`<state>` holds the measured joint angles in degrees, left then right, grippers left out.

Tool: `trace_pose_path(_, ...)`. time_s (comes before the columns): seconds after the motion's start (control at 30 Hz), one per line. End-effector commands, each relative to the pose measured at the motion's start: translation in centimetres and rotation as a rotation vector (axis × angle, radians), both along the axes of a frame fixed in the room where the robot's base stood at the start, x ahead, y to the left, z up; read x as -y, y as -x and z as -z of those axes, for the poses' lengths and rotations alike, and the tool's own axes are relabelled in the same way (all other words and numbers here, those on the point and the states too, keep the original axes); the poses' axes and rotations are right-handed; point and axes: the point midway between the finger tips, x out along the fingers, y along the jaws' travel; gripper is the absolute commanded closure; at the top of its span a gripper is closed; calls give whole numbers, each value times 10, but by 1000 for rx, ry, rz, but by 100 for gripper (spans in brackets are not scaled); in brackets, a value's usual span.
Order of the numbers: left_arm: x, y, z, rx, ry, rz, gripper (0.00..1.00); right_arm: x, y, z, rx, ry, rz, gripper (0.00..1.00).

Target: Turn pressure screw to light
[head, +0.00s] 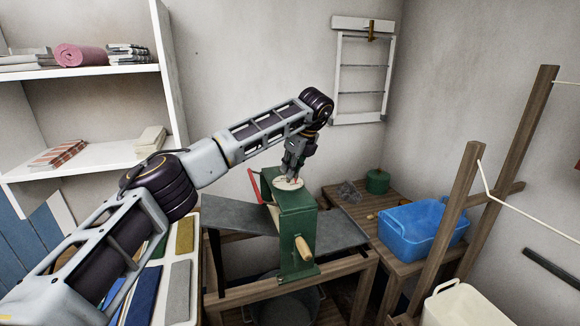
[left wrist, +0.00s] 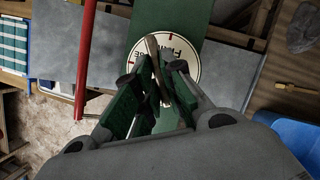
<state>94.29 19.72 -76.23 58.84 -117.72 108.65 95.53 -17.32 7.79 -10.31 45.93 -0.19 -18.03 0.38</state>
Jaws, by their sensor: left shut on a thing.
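A green mangle (head: 296,232) stands on the wooden trough frame. A round cream dial (head: 288,183) lies on its top. In the left wrist view the dial (left wrist: 181,42) shows red marks and dark lettering, partly covered, so I cannot read its setting. My left gripper (head: 292,176) reaches down over the dial from above. In the left wrist view its fingers (left wrist: 160,80) are shut on the pressure screw's narrow brown handle (left wrist: 153,50), which stands above the dial. The rest of the screw is hidden between the fingers. My right gripper is not in view.
A red bar (left wrist: 87,55) rises beside the mangle, left of the fingers. A wooden crank handle (head: 303,247) sticks out in front. Grey boards (head: 338,232) flank the mangle. A blue tub (head: 424,230) stands at right; wooden posts (head: 515,150) rise beyond it.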

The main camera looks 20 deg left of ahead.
Motion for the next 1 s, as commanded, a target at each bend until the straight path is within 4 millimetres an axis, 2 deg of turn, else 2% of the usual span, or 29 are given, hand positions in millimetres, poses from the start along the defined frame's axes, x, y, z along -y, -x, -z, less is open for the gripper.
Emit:
trace_pose_path(0.2,1,-2,-3,2,0,-152,100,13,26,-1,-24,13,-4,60)
trace_pose_path(0.4,1,-3,-3,3,0,-236,100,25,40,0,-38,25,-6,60)
trace_pose_path(0.63,1,-3,-2,3,0,-273,100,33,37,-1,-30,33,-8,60)
trace_pose_path(0.97,1,-3,-2,3,1,-275,100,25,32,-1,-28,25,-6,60)
trace_pose_path(1.0,1,-3,-2,3,1,-275,87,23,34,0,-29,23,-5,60)
